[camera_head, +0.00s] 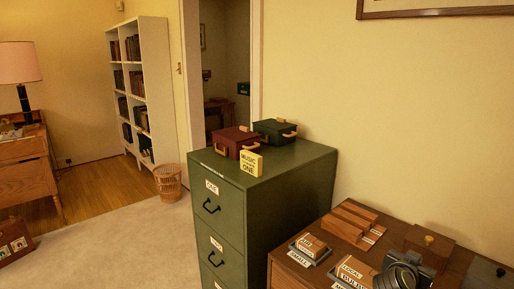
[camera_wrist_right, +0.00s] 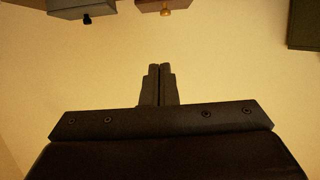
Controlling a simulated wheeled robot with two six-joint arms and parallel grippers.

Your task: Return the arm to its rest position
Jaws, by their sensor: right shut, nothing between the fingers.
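My right gripper (camera_wrist_right: 160,84) shows in the right wrist view with its two dark fingers together, shut and empty. Beyond the fingers is plain yellow wall. A brown box with a brass knob (camera_wrist_right: 166,4) and a grey box with a black knob (camera_wrist_right: 82,8) show upside down at the top edge, apart from the fingers. In the head view a dark grey rounded shape (camera_head: 405,272) stands in front of the wooden cabinet's labelled blocks; I cannot tell for certain whether it is part of my right arm. My left gripper is in neither view.
A green filing cabinet (camera_head: 262,205) bears a red box (camera_head: 230,140), a dark green box (camera_head: 274,130) and a yellow sign (camera_head: 251,163). The wooden cabinet (camera_head: 300,277) at lower right holds labelled blocks and the brown box (camera_head: 429,243).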

